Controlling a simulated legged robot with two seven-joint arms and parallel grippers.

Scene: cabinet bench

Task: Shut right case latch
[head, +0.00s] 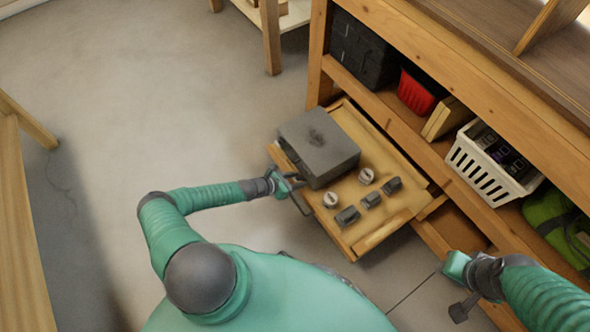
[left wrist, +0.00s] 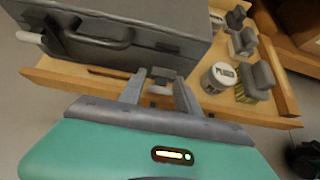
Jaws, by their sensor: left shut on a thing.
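The grey case (head: 318,146) sits with its lid down on the left part of the pulled-out drawer. In the left wrist view its front, with a dark handle (left wrist: 98,43), shows at the upper left. My left gripper (head: 290,183) is at the case's front edge. In the left wrist view my left gripper (left wrist: 161,88) has its fingers on both sides of a small grey piece, the right case latch (left wrist: 162,76), and is shut on it. The latch's exact angle is hard to tell. My right gripper (head: 458,288) is low at the right, away from the case; its fingers are unclear.
The open wooden drawer (head: 373,240) also holds two round tins (head: 331,199) and several small grey blocks (head: 348,215) right of the case. Shelves behind hold a red bin (head: 417,92) and a white basket (head: 468,162). The floor at left is clear.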

